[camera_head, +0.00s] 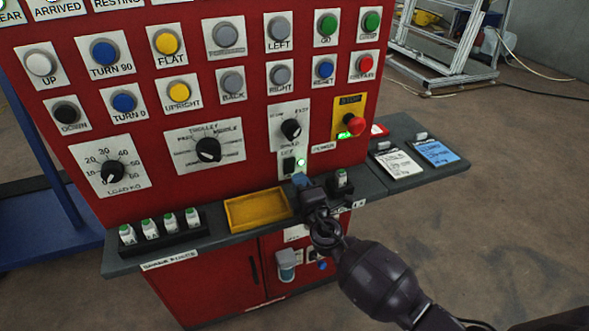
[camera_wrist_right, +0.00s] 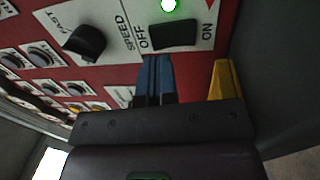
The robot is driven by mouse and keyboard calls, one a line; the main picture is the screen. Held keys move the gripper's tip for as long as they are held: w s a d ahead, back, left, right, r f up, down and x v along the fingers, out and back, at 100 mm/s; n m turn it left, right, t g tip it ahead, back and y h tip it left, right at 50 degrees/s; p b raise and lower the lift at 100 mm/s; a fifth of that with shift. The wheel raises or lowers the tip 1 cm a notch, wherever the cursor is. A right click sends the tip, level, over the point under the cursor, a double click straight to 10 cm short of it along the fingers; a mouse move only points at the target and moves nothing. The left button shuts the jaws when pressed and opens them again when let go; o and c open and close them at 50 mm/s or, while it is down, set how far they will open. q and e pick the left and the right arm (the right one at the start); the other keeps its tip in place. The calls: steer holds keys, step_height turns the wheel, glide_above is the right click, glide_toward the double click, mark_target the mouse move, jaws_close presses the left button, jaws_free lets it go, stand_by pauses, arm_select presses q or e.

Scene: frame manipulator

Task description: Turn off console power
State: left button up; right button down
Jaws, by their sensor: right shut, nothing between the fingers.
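The console power switch is a small black rocker (camera_head: 288,165) on a white plate on the red panel. In the right wrist view the black rocker (camera_wrist_right: 173,34) sits between the printed words OFF and ON. A green lamp (camera_head: 301,162) beside it is lit; it also shows in the wrist view (camera_wrist_right: 168,5). My right gripper (camera_head: 301,180) is shut and empty just in front of the panel, below the switch. In the wrist view its blue fingertips (camera_wrist_right: 155,62) are close to the rocker, towards its OFF end. Contact cannot be told. My left gripper is out of view.
The speed knob (camera_head: 291,129) is above the switch, and a red emergency button (camera_head: 354,125) is to its right. A yellow tray (camera_head: 257,210) lies on the grey shelf (camera_head: 125,261) beneath. Small white-and-green items (camera_head: 171,223) stand in a rack on the left.

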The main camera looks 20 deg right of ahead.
mark_target(291, 163)
steer(key=shift+w+r, duration=0.15)
steer(key=shift+w, duration=0.95)
steer(key=shift+w+r, duration=0.1)
steer(key=shift+w, duration=0.95)
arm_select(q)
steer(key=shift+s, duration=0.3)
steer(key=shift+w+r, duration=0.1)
arm_select(e)
steer(key=shift+r, duration=0.1)
steer(key=shift+w+r+p, duration=0.25)
steer(key=shift+r+p, duration=0.25)
steer(key=shift+p, duration=0.35)
steer(key=shift+f, duration=0.45)
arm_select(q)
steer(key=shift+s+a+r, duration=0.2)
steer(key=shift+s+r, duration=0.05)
arm_select(e)
steer(key=shift+s+g, duration=0.15)
steer(key=shift+g, duration=0.15)
